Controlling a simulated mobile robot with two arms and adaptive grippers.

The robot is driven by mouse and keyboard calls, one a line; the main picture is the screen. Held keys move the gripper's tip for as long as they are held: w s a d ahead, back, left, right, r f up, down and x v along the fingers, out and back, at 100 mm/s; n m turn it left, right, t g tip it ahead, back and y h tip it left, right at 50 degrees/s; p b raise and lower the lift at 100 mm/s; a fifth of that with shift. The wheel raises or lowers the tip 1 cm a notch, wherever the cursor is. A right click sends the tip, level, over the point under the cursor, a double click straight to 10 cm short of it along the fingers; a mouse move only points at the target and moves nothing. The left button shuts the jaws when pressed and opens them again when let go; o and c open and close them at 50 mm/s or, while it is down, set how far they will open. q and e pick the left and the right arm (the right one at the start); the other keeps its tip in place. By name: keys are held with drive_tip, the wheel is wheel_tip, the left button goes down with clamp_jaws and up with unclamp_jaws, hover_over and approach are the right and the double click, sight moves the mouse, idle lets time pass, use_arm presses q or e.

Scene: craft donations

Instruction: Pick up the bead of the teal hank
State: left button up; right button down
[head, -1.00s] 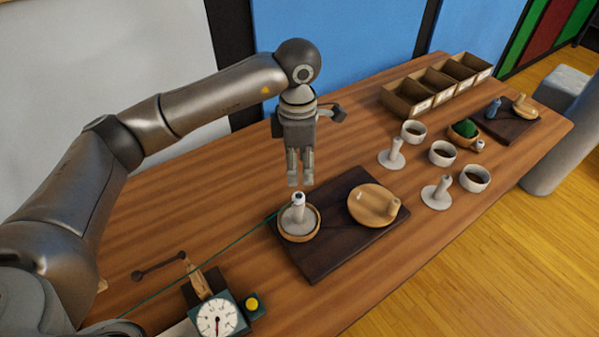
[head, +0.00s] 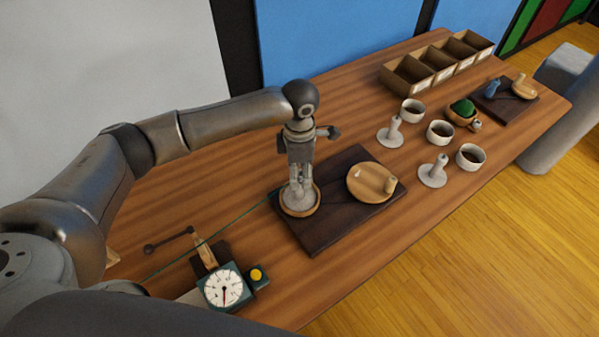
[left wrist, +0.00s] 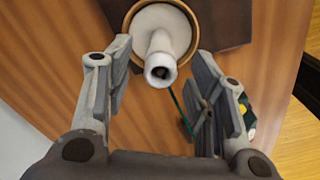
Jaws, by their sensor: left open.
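A thin teal strand (head: 232,232) runs from the scale to the round wooden-rimmed dish (head: 316,209) on the dark board. A pale upright peg with a hole in its top stands in this dish; it shows clearly in the left wrist view (left wrist: 161,62). My left gripper (head: 299,190) is open, pointing down over the dish. In the left wrist view its fingers (left wrist: 162,90) are on either side of the peg, apart from it. I cannot make out a separate bead on the teal strand. A green hank (head: 462,107) lies in a small bowl farther right. My right gripper is not in view.
The dark board (head: 318,243) also holds a wooden dish (head: 371,196). A dial scale (head: 224,288) stands nearer. Several cups, two pale pegs (head: 434,171) and a row of open boxes (head: 408,90) stand to the right. The table's front middle is clear.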

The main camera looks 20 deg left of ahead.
use_arm(q)
drive_tip(key=shift+r, duration=0.1)
drive_tip(key=c, duration=0.7)
